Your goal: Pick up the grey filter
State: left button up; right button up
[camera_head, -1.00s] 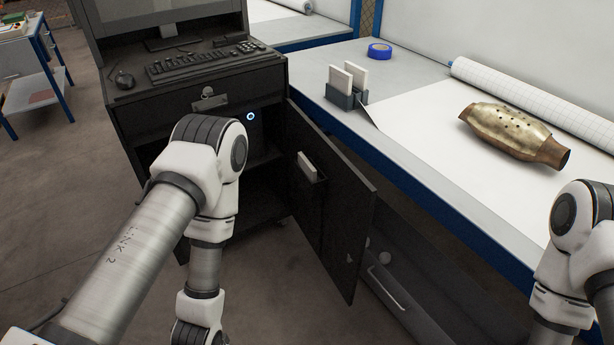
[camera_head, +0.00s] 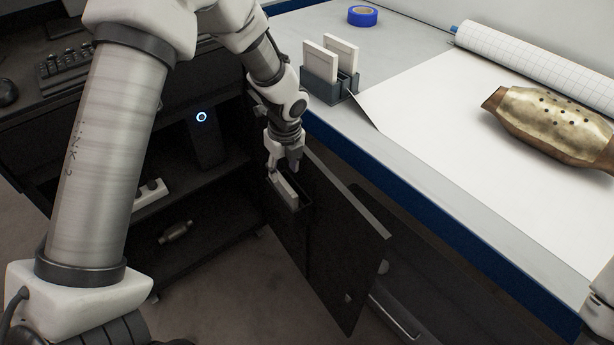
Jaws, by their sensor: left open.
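A pale grey, flat filter (camera_head: 286,191) stands in a dark holder (camera_head: 306,213) on the inner face of the open cabinet door. My left gripper (camera_head: 283,170) is open and points down at the filter's upper end, very close to it. I cannot tell whether the fingers touch it or are on both sides of it. Two whitish flat filters (camera_head: 321,62) stand in a grey holder (camera_head: 329,95) on the bench. My right gripper is out of view; only a bit of my right arm shows at the lower right edge.
The black cabinet door (camera_head: 345,265) stands open beside the blue-edged bench (camera_head: 400,168). A brassy converter (camera_head: 550,118) lies on white paper near a paper roll (camera_head: 540,70) and blue tape (camera_head: 362,16).

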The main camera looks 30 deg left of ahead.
aim_at(283, 181)
pick_arm(q)
jog(key=shift+w+a+r, duration=0.1)
jog(key=shift+w+a, duration=0.1)
jog(key=shift+w, duration=0.2)
jog(key=f, duration=0.2)
jog(key=f+b, duration=0.1)
jog(key=f, duration=0.4)
jog(key=shift+a, duration=0.35)
jog(key=shift+r, duration=0.15)
grip_shut()
